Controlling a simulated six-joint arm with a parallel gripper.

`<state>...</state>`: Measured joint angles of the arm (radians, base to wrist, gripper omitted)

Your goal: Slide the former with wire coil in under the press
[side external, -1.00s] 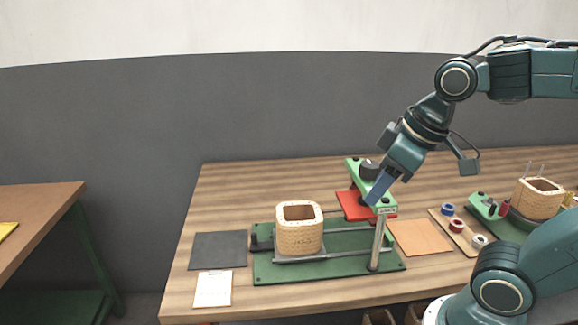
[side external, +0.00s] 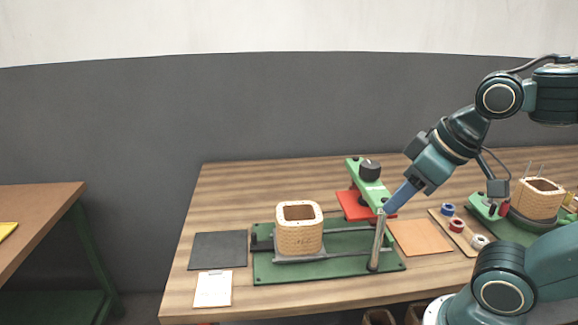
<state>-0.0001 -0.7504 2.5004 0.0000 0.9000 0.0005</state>
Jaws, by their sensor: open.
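A tan former with a wire coil (side external: 299,232) stands upright on a grey sliding plate at the left part of the green press base (side external: 300,272). The press (side external: 372,187) is a green bridge with a black knob, to the right of the former. A steel post (side external: 377,242) holds its near side. The former is outside the bridge, apart from it. My gripper (side external: 388,210) is at the near end of the bridge, by the top of the post, and away from the former. Its fingers overlap in this view, and I see nothing held. Whether it touches the post cannot be told.
A second former (side external: 537,200) stands on a green winder at the right. Tape rolls (side external: 457,225) lie on a board, with a tan sheet (side external: 420,238) beside it. A dark mat (side external: 218,250) and a white card (side external: 213,289) lie left of the base.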

